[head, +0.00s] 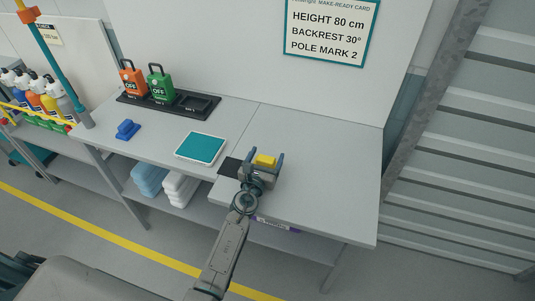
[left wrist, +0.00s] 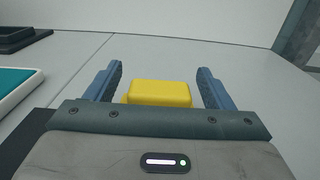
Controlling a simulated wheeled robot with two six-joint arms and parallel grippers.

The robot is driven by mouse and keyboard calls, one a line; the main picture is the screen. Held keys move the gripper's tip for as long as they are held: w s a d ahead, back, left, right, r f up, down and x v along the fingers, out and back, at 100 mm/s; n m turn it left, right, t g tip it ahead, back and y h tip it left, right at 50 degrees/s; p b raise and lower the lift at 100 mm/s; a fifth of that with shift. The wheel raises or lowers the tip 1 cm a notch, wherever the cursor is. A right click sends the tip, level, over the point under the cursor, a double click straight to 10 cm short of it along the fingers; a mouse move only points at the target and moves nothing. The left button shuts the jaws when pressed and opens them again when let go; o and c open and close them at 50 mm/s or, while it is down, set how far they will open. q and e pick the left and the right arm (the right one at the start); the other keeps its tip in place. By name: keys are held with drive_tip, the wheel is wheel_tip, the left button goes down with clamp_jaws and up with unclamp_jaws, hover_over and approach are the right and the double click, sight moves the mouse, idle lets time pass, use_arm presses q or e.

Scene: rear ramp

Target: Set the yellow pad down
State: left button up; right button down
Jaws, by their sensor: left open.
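The yellow pad (head: 265,161) is on the grey table (head: 320,190), close to its front edge. My left gripper (head: 264,157) reaches over that edge, and its two fingers stand on either side of the pad. In the left wrist view the yellow pad (left wrist: 159,93) lies between the open fingers (left wrist: 160,85), with a gap on both sides. Its lower part is hidden behind the gripper body. My right gripper is not in view.
A black mat (head: 230,167) lies just left of the gripper. A teal-topped tray (head: 201,147), a blue block (head: 127,130) and a black rack (head: 170,103) with orange and green tags stand further left. The table's right part is clear. A wall card (head: 332,32) hangs behind.

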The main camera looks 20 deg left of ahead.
use_arm(q)
drive_tip(key=s, duration=1)
drive_tip(key=shift+a+b, duration=0.15)
drive_tip(key=shift+b, duration=0.15)
drive_tip(key=shift+s, duration=0.4)
